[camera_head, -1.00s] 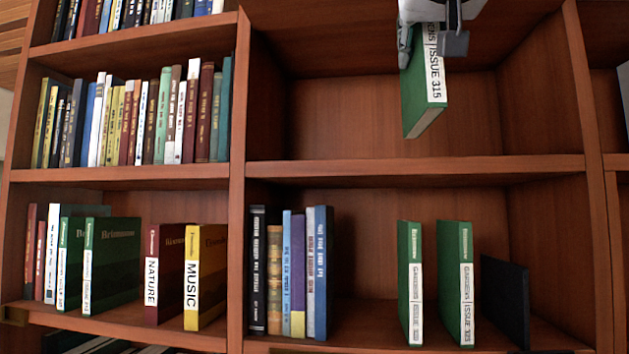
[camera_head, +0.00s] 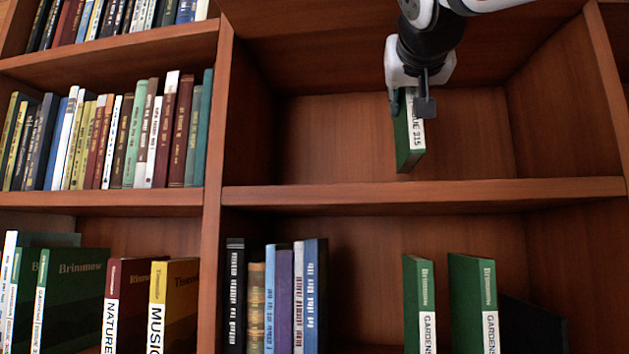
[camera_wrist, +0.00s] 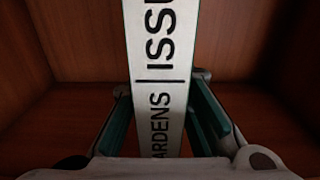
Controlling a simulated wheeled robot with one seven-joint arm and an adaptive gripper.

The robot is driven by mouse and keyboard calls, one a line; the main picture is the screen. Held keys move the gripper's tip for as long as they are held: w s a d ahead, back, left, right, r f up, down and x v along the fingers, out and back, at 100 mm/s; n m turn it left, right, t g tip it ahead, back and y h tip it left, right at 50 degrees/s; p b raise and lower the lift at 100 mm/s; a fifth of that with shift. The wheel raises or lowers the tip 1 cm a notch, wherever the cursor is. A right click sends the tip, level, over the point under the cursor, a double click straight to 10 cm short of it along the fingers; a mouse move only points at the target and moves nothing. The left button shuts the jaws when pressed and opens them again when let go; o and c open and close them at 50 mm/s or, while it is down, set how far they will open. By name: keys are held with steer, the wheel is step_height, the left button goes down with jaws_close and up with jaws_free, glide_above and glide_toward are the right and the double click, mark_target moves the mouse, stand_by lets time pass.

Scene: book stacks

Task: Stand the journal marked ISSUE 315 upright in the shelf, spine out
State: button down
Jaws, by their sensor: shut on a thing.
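My gripper (camera_head: 408,100) is shut on the green journal (camera_head: 401,150), whose white spine label partly reads "315" and faces out. It hangs upright, slightly tilted, at the upper right compartment, its lower end appearing just above the shelf board (camera_head: 420,194). In the wrist view the white spine (camera_wrist: 160,70) reads "ARDENS | ISSU" and stands between the two fingers. In the compartment below, two green GARDENS journals, one on the left (camera_head: 412,300) and one on the right (camera_head: 468,295), stand upright with a gap between them. Their issue numbers are out of frame.
A dark plate (camera_head: 535,328) stands right of the green journals. Several books, including a dark blue one (camera_head: 316,295), stand at that compartment's left. A wooden divider (camera_head: 214,220) separates the left shelves, which hold many books. The upper right compartment holds no other visible book.

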mark_target(405, 106)
steer(key=shift+w+d+f, duration=0.2)
steer(key=shift+w+f, duration=0.35)
steer(key=shift+w, duration=0.4)
steer(key=shift+w+d+f, duration=0.2)
steer(key=shift+w+f, duration=0.4)
steer(key=shift+w, duration=0.3)
steer(key=shift+w+d+f, duration=0.2)
steer(key=shift+w+f, duration=0.35)
steer(key=shift+w, duration=0.4)
steer(key=shift+f, duration=0.15)
steer(key=c, duration=1.5)
jaws_free()
steer(key=shift+s+a, duration=0.1)
steer(key=shift+s, duration=0.2)
steer(key=s, duration=0.3)
steer(key=s+a, duration=0.1)
steer(key=s, duration=0.3)
steer(key=s+a+b, duration=0.1)
steer(key=s, duration=0.3)
steer(key=shift+s+a, duration=0.1)
